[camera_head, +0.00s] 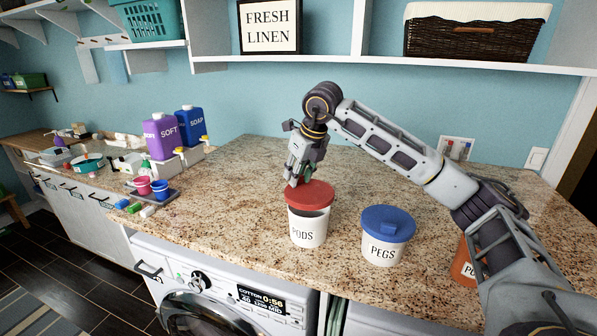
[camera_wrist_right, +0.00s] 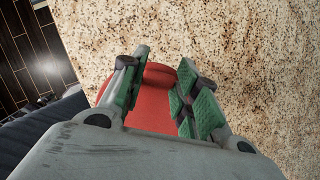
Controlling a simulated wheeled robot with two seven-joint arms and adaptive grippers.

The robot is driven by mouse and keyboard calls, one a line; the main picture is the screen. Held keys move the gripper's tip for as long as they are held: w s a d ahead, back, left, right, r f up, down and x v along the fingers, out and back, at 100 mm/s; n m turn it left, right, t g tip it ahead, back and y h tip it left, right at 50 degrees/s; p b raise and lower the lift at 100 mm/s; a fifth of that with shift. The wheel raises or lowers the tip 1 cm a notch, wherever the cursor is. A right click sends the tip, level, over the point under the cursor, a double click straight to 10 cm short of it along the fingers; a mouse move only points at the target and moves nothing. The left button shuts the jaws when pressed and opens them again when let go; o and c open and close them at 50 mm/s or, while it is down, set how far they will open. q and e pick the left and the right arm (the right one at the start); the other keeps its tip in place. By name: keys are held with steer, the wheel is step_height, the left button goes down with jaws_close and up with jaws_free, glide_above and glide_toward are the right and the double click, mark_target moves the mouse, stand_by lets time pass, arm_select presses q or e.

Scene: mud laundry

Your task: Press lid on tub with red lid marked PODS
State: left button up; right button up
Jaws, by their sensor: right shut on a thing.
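The white tub marked PODS (camera_head: 307,232) stands upright on the granite counter. Its red lid (camera_head: 312,194) is over the tub's mouth, with a dark gap showing between lid and rim at the front. I cannot tell whether the lid touches the rim at the back. My right gripper (camera_head: 293,182) reaches down at the lid's back left and is shut on the lid. In the right wrist view the red lid (camera_wrist_right: 158,82) shows between the green-padded fingers (camera_wrist_right: 158,92). My left gripper is not in view.
A white tub marked PEGS (camera_head: 383,250) with a blue lid (camera_head: 388,223) stands to the right. An orange tub (camera_head: 464,266) is partly hidden behind my right arm. Purple (camera_head: 161,136) and blue (camera_head: 190,125) bottles stand at the left. The counter behind the tubs is clear.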

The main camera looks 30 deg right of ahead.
steer(key=shift+f+b, duration=0.75)
steer(key=shift+f, duration=0.4)
steer(key=shift+f+b, duration=0.3)
steer(key=shift+f, duration=0.05)
stand_by(0.8)
steer(key=shift+s+a+f+b, duration=0.15)
steer(key=shift+a+f+b, duration=0.35)
steer(key=shift+f+b, duration=0.15)
stand_by(2.3)
steer(key=o, duration=1.5)
